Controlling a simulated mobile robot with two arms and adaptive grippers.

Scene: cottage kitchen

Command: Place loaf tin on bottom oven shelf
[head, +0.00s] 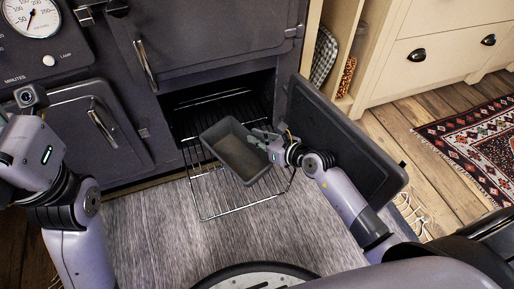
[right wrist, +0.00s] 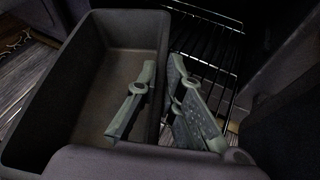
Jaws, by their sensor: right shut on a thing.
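The dark grey loaf tin (head: 228,150) is in front of the open oven, over a pulled-out wire shelf (head: 238,200). My right gripper (head: 262,137) is shut on the tin's right long wall, with one finger inside and one outside. In the right wrist view the tin (right wrist: 100,45) looks empty, and the gripper (right wrist: 155,100) pinches its wall. I cannot tell whether the tin touches the shelf. My left arm is at the left of the head view; its gripper fingers do not show.
The open oven door (head: 345,140) stands to the right of the shelf, close to my right arm. The dark oven opening (head: 205,95) holds another wire rack above. A grey mat (head: 150,230) lies in front. Cream drawers (head: 420,60) and a patterned rug (head: 475,140) are at right.

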